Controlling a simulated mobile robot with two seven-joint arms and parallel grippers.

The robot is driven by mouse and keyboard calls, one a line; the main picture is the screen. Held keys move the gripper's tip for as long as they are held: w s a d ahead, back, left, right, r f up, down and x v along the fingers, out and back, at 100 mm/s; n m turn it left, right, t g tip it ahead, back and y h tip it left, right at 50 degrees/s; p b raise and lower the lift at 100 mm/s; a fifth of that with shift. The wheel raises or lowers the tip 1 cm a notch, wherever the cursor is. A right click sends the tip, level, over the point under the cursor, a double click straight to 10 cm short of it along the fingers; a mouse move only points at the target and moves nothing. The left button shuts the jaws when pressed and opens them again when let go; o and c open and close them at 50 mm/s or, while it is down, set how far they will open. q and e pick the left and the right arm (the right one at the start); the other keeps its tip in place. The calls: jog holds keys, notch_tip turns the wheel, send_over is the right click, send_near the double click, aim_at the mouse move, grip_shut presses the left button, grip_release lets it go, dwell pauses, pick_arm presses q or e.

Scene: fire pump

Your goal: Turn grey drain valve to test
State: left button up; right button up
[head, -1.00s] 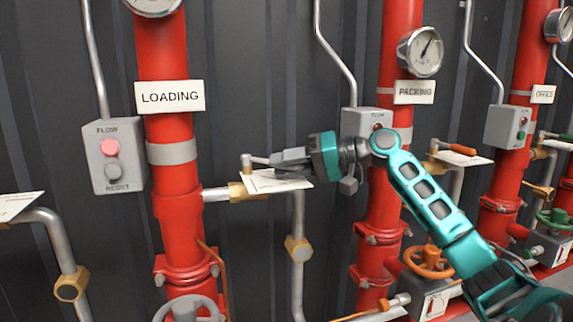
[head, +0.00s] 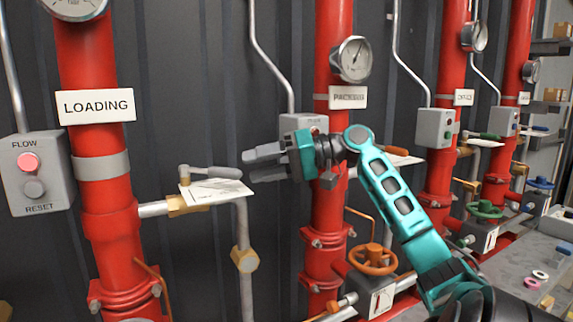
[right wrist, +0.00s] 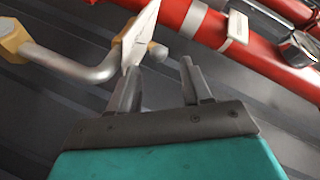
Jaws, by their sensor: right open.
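The grey drain valve lever (head: 215,172) sits on a brass valve body (head: 188,206) on the pipe from the LOADING riser. The lever points right, above a tilted white label plate (head: 217,192) whose text is too small to read. My right gripper (head: 247,166) is open and empty, just right of the lever's tip and apart from it. In the right wrist view, the gripper (right wrist: 160,66) has its two fingers spread. The plate (right wrist: 139,36) and a rounded grey tip (right wrist: 157,52), probably the lever's end, show just beyond them. My left gripper is not in view.
The red LOADING riser (head: 108,230) stands left, with a grey flow/reset box (head: 37,175) beside it. The PACKING riser (head: 328,215) stands behind my right arm, with an orange handwheel (head: 373,259) low down. A vertical drain pipe (head: 243,225) runs below the valve.

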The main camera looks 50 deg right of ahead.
jog(key=v, duration=0.5)
jog(key=shift+s+d+r, duration=0.15)
jog(key=shift+s+d, duration=0.1)
jog(key=shift+s, duration=0.05)
